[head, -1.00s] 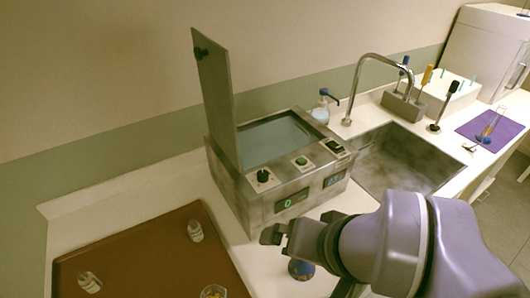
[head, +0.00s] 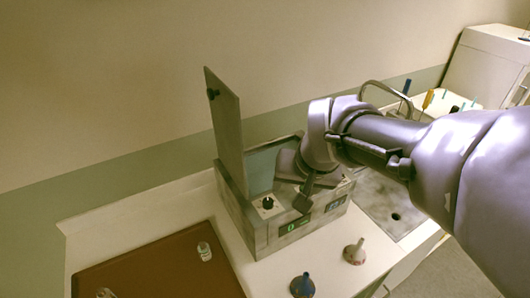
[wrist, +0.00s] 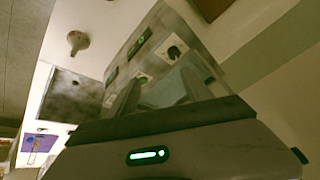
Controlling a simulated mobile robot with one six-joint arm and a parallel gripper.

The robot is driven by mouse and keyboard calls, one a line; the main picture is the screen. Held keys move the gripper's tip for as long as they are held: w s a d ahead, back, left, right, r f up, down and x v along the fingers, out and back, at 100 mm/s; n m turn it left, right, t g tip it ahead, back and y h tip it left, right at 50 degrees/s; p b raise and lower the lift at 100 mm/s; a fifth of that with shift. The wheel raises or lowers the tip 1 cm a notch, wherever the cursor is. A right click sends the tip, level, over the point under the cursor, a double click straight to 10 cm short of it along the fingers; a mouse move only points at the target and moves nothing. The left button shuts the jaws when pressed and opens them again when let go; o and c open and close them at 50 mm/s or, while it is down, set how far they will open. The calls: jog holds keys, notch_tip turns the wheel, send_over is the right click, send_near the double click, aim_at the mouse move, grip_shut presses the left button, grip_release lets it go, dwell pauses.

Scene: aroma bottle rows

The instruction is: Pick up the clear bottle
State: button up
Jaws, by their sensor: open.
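A small clear bottle (head: 204,251) stands on the brown board at the lower left of the head view. A second clear bottle (head: 105,293) is cut off by the bottom edge. No clear bottle can be made out in the wrist view.
The water bath (head: 246,222) has its lid (head: 223,130) raised. The brown board (head: 165,268) lies left of the bath; the sink (head: 398,212) is right.

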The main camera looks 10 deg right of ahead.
jog(key=w+f+n+p, duration=0.1)
jog(key=w+f+p, duration=0.15)
jog(key=w, duration=0.55)
jog(key=w+f+n+p, duration=0.1)
jog(key=w+f+p, duration=0.1)
jog(key=w+p, duration=0.35)
jog(key=shift+g+h, duration=0.4)
jog(key=b+x, duration=0.1)
jog(key=x, duration=0.5)
jog(key=w+a+b+x, duration=0.1)
jog(key=x, duration=0.6)
jog(key=b+x, duration=0.1)
jog(key=x, duration=0.6)
jog(key=shift+w+a+r, duration=0.15)
jog(key=shift+r, duration=0.2)
jog(key=shift+c, duration=0.2)
grip_shut()
